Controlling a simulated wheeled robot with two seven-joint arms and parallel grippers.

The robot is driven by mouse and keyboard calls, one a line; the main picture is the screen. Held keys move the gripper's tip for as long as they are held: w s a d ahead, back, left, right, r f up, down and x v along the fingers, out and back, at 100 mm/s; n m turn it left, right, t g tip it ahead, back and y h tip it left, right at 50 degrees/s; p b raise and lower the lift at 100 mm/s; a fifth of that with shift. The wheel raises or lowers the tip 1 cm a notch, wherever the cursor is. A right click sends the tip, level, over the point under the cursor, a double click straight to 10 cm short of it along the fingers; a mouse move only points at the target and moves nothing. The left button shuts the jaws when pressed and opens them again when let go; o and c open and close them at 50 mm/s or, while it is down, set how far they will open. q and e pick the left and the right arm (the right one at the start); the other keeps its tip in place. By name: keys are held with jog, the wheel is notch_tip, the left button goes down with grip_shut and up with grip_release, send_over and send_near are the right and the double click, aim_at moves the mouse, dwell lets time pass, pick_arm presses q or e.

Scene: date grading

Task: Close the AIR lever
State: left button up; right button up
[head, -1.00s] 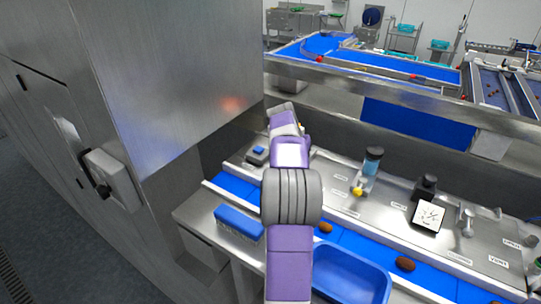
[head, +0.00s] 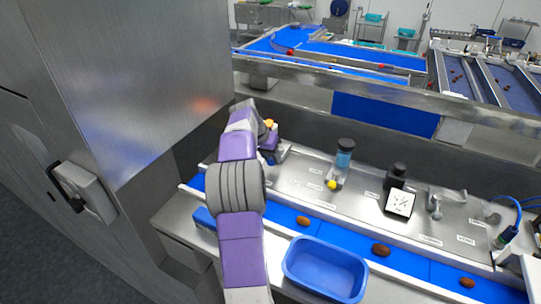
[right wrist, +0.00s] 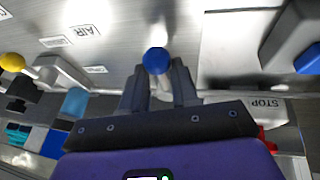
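The AIR lever shows in the right wrist view as a blue ball knob (right wrist: 156,60) on a pale stem, near the AIR label (right wrist: 86,30). My right gripper (right wrist: 159,80) has one dark finger on each side of the lever, with a gap between them. The knob sits at the fingertips; whether either finger touches the lever I cannot tell. In the head view my right gripper (head: 277,157) is at the left end of the steel panel (head: 305,177), partly hidden by my purple and grey arm. My left gripper is not in view.
A yellow-knobbed lever (head: 332,185) and a blue-topped cylinder (head: 344,153) stand right of my gripper. A black device with a white dial (head: 400,202) is farther right. In front run a blue belt with dates (head: 345,237) and a blue tray (head: 290,262). A steel cabinet (head: 130,90) rises at left.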

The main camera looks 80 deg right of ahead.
jog(key=o, duration=0.4)
jog(key=v, duration=0.7)
jog(key=shift+w+a+r, duration=0.15)
jog(key=shift+r, duration=0.05)
